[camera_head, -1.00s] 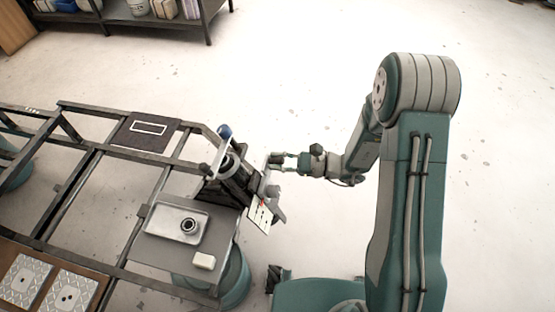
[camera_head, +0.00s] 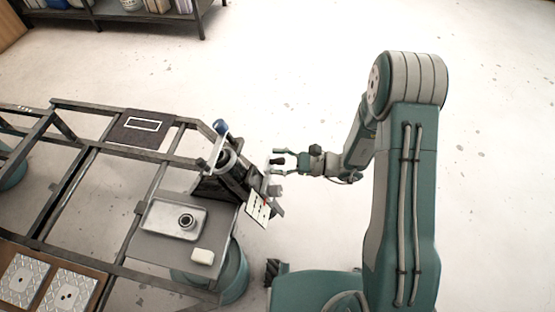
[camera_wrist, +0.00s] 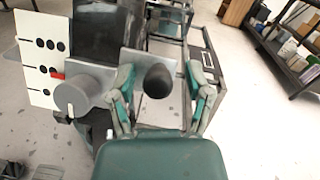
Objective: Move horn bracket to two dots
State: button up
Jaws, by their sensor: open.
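In the wrist view, a dark rounded knob (camera_wrist: 158,82) on a pale grey plate (camera_wrist: 131,62) stands between the fingers; they look like part of the horn bracket. My gripper (camera_wrist: 160,73) is open, one finger on each side of the knob, with no clear contact. The head view shows my gripper (camera_head: 279,160) at the right end of the frame assembly. A white card (camera_wrist: 36,60) with rows of black dots is left of the gripper. A red pointer (camera_wrist: 58,76) beside a grey round hub (camera_wrist: 72,97) lies near the two-dot row; exact alignment is unclear.
A shelf (camera_head: 110,15) is at the back. The floor right of the frame is clear.

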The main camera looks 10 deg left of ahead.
jog(key=d, duration=1.2)
jog(key=shift+w, duration=0.15)
jog(key=s+d+r+n+t+h, duration=0.2)
jog(key=s+r+n+h, duration=0.3)
jog(key=r, duration=0.3)
jog(key=s+d+r+n+t+h, duration=0.2)
jog(key=s+d+r+n+h, duration=0.1)
jog(key=s+r+n+h, duration=0.2)
jog(key=s+d+r+n+t+h, duration=0.2)
jog(key=s+r+n+h, duration=0.3)
jog(key=r+h, duration=0.3)
notch_tip(320, 180, up, 4)
jog(key=shift+s+d, duration=0.35)
jog(key=shift+d, duration=0.5)
dwell(1.2)
